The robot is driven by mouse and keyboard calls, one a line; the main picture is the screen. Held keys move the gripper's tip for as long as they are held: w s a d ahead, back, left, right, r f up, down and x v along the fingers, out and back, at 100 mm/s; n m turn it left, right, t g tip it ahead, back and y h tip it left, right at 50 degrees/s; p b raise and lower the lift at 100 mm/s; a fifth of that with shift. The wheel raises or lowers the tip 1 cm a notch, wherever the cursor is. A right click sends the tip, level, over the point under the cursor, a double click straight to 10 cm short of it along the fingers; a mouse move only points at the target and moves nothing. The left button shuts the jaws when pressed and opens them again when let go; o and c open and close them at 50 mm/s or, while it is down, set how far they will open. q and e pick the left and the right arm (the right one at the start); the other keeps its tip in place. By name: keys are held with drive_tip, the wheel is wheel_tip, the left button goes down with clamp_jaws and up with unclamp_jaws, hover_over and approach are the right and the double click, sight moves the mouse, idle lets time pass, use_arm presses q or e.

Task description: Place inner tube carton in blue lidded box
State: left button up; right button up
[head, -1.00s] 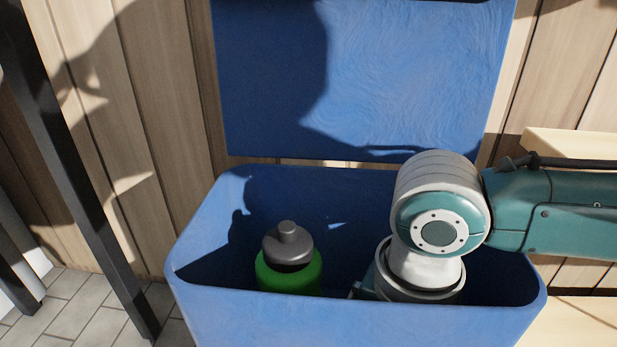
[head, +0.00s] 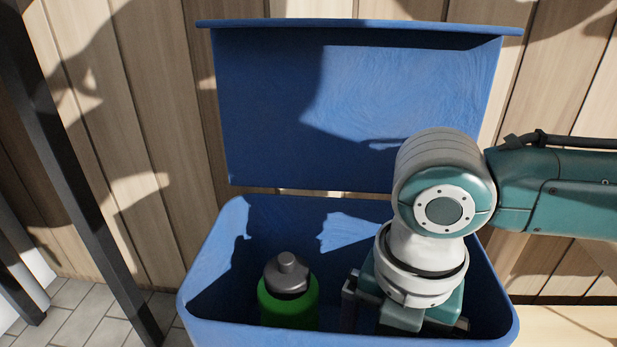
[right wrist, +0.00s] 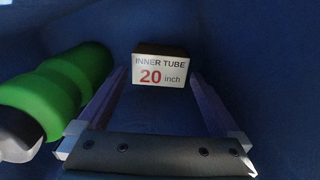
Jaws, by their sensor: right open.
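The blue lidded box (head: 345,336) stands open, its lid (head: 265,110) raised at the back. The inner tube carton (right wrist: 160,68), with a white label reading "INNER TUBE 20 inch", is inside the box in the right wrist view. It sits between and just past my right gripper's fingertips (right wrist: 158,76), and the jaws are open. I see no finger clearly pressing on it. In the head view the carton is hidden, and my right gripper reaches down into the right half of the box. My left gripper is not in view.
A green bottle with a grey cap (head: 288,290) stands in the box, left of my right gripper; it lies close to the left finger in the right wrist view (right wrist: 60,90). A dark post (head: 75,180) stands left of the box. A plank wall is behind.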

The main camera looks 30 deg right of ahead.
wheel_tip(320, 180, up, 7)
drive_tip(key=p, duration=0.3)
drive_tip(key=shift+f, duration=0.15)
use_arm(q)
wheel_tip(320, 180, up, 4)
drive_tip(key=shift+d+r, duration=0.1)
drive_tip(key=shift+r, duration=0.15)
idle(0.4)
